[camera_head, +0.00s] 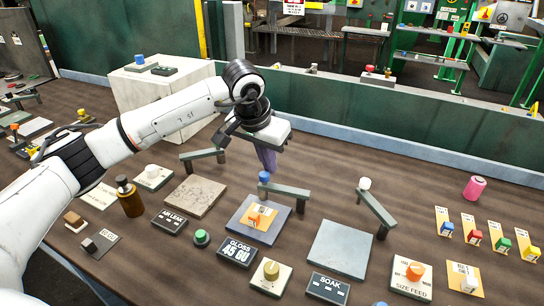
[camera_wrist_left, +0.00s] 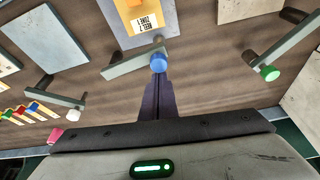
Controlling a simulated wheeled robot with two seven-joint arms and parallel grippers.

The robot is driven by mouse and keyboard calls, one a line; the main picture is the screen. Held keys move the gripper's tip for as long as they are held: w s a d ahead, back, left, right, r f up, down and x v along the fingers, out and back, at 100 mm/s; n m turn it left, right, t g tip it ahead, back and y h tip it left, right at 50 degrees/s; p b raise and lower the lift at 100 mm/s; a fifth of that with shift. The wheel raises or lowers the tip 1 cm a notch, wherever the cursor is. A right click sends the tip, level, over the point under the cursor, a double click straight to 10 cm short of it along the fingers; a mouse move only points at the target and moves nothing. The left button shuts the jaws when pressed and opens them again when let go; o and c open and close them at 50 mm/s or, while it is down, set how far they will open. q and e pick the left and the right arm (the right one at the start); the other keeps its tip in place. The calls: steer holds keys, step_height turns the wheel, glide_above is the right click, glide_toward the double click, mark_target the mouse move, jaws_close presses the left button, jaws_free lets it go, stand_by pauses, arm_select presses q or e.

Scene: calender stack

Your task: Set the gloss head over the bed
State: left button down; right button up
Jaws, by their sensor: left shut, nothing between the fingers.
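A grey swing arm (camera_head: 287,191) with a blue knob (camera_head: 264,177) stands at the far edge of a blue-grey plate (camera_head: 243,232). A yellow card and a small orange piece (camera_head: 255,220) lie on that plate. A display reading GLOSS 45 GU (camera_head: 237,252) sits in front of it. In the left wrist view the bar (camera_wrist_left: 125,66) and blue knob (camera_wrist_left: 158,62) lie along the plate's edge (camera_wrist_left: 153,40). My left gripper (camera_head: 268,168) is shut and empty, its dark fingertips close to the blue knob; contact cannot be told. My right gripper is not in view.
Similar arms stand on either side: one with a white knob (camera_head: 364,183), one (camera_head: 201,155) with a green knob (camera_wrist_left: 268,73). A brown bottle (camera_head: 130,198), a pink can (camera_head: 474,187) and a white block (camera_head: 190,125) stand on the table. Several knobs and colour tags line the front and right.

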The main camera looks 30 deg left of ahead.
arm_select(q)
steer(key=shift+s, duration=0.1)
stand_by(0.3)
steer(key=shift+s+n+b, duration=0.35)
steer(key=shift+s+n, duration=0.2)
steer(key=shift+n, duration=0.25)
steer(key=shift+s+d+b, duration=0.25)
steer(key=shift+s+b, duration=0.35)
steer(key=shift+s, duration=0.4)
steer(key=shift+s+d+b, duration=0.3)
steer(key=shift+s+b, duration=0.05)
steer(key=shift+s, duration=0.2)
steer(key=shift+s+d, duration=0.1)
glide_toward(266, 177)
steer(key=s+r, duration=0.1)
steer(key=s+d+r+b, duration=0.1)
steer(key=shift+r, duration=0.3)
